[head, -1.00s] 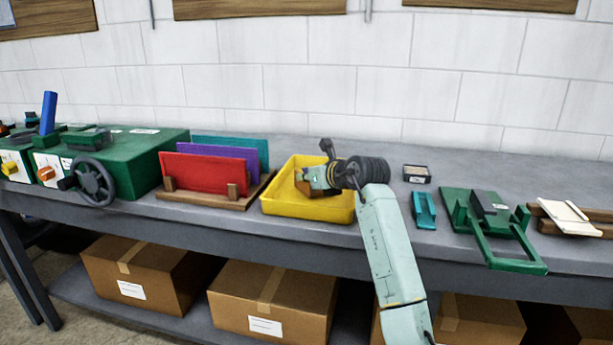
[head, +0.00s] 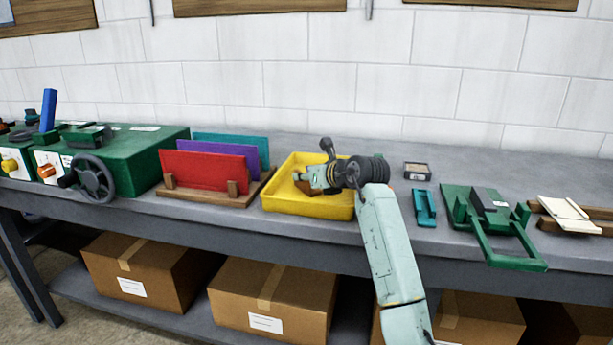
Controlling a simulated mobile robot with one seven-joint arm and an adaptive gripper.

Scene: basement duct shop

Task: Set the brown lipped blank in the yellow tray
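The yellow tray (head: 334,208) sits on the grey bench, left of the picture's middle right half. My gripper (head: 304,180) reaches into it from the right, with its fingers over the tray's left part. The brown lipped blank (head: 307,189) shows as a small brown patch under and beside the fingers, inside the tray's outline. The gripper hides much of it. I cannot tell whether the fingers still hold it or whether it rests on the tray floor.
A rack with red (head: 205,172), purple and teal sheets stands left of the tray. A green machine with a handwheel (head: 93,180) is farther left. Right of my arm are a teal piece (head: 424,207), a small dark box (head: 417,171) and a green fixture (head: 500,250).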

